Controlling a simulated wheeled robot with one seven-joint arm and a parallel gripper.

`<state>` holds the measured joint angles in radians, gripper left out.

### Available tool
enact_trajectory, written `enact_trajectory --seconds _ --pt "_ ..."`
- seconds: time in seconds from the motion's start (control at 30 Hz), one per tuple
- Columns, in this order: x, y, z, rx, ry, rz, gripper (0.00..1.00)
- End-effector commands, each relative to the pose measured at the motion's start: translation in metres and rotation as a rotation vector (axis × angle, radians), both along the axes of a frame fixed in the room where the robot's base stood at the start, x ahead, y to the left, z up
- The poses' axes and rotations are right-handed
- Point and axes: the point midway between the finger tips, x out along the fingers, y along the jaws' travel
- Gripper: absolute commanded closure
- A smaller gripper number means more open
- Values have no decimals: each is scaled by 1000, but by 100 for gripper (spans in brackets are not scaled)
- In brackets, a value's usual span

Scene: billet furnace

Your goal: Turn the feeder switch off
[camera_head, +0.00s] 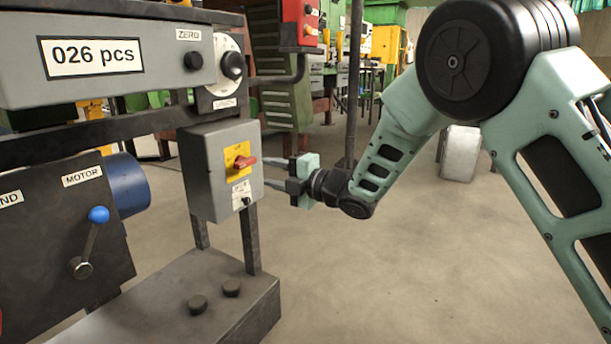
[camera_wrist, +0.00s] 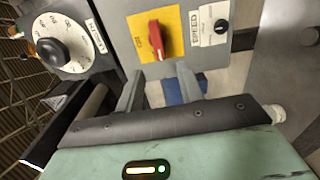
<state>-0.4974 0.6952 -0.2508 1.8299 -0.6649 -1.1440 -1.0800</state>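A red rotary switch handle (camera_head: 245,162) sits on a yellow plate (camera_head: 236,153) on the front of a grey box (camera_head: 219,178). I take it to be the feeder switch; no feeder label is readable. In the head view the handle points sideways; in the wrist view the red handle (camera_wrist: 156,38) runs roughly up and down. My gripper (camera_head: 268,172) is just right of the box, facing the handle. In the wrist view its two fingers (camera_wrist: 160,72) are apart and empty, just below the handle, with no contact visible. Small lettering on the plate is hard to read.
Below the handle is a small black knob (camera_head: 245,201), labelled SPEED in the wrist view (camera_wrist: 221,25). A ZERO button (camera_head: 193,61) and a dial (camera_head: 232,65) sit above. A blue-knobbed MOTOR lever (camera_head: 98,215) is left. Open floor (camera_head: 380,270) lies right.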

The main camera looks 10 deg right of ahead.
Motion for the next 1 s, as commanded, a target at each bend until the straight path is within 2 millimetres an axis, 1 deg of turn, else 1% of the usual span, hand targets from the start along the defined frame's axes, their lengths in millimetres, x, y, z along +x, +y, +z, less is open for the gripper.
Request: enact_trajectory --seconds 0.03,0.2,0.3,0.4,0.6,0.9,1.0 --pt "-7 -11 3 0 4 -4 63" --pt "-31 -41 1 -2 4 -3 63" --pt "-41 -54 1 0 3 -3 63" --pt "-49 -63 0 -2 3 -2 63" --pt "-55 -71 0 -2 1 -1 63" --pt "-55 -71 -1 -1 2 -1 63" --pt "-56 -70 1 8 51 -29 63"
